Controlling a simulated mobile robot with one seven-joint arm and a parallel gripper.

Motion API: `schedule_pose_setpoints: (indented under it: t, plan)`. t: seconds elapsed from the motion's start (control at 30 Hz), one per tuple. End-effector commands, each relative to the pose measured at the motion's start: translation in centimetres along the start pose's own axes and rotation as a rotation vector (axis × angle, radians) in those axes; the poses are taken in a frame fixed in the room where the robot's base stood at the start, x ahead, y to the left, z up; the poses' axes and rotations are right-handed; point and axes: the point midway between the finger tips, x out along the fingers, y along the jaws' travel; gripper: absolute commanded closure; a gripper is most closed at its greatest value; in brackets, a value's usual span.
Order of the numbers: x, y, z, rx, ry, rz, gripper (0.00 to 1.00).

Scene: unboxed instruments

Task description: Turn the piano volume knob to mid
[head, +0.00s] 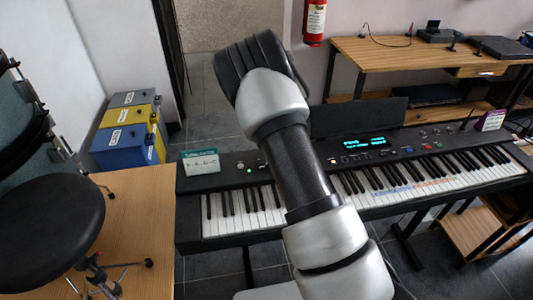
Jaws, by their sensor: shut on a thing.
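The piano (440,205) is a long black keyboard on a stand, across the middle and right of the head view. Its panel has a lit blue-green display (365,142). Small controls (240,165) show on the panel's left part, just left of my arm; they are too small for me to tell which is the volume knob or where it points. My arm crosses in front of the piano and hides part of its panel and keys. My gripper does not show, so I cannot see what it touches.
A small card (201,162) stands on the piano's left end and a purple-white one (492,121) at its right. A black stool (48,222) stands at left. Yellow and blue bins (125,140) stand behind. A wooden desk (420,50) is at the back right.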

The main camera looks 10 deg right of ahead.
Motion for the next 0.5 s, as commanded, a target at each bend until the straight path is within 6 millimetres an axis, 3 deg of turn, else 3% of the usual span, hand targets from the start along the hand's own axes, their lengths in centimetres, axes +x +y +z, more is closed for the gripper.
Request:
schedule_pose_setpoints:
  t: [0.5]
  plan:
    - [-0.04,-0.03,0.05,0.034,-0.001,-0.002,1.0]
